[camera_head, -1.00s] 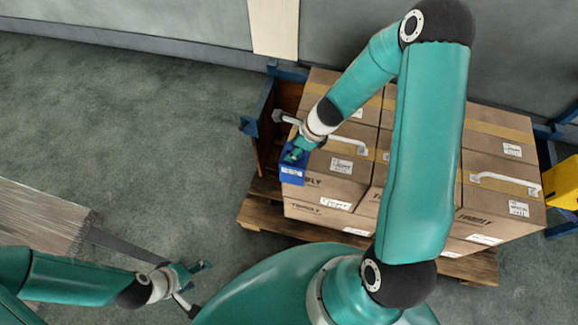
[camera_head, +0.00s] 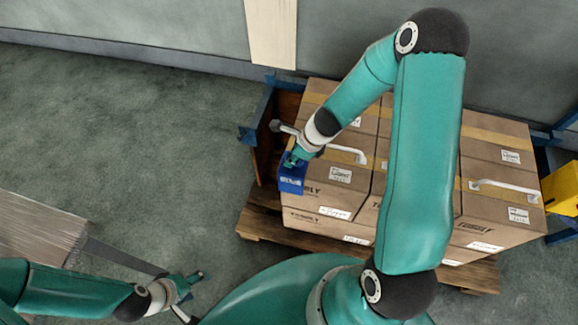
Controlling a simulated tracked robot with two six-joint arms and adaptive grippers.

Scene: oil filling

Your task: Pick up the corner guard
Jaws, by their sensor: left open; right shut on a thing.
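A small blue corner guard (camera_head: 291,181) sits at the left front corner of the stacked cardboard boxes. My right gripper (camera_head: 290,163) is shut on it, and the fingers partly cover it. Whether the guard still touches the box edge cannot be told. My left gripper (camera_head: 199,276) is open and empty at the lower left, over the floor and well away from the boxes.
The boxes (camera_head: 498,203) stand on a wooden pallet (camera_head: 478,272) and carry white handles (camera_head: 505,188). A blue frame (camera_head: 250,135) stands behind at left, a yellow object (camera_head: 562,188) at right. Grey floor (camera_head: 150,150) is open on the left.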

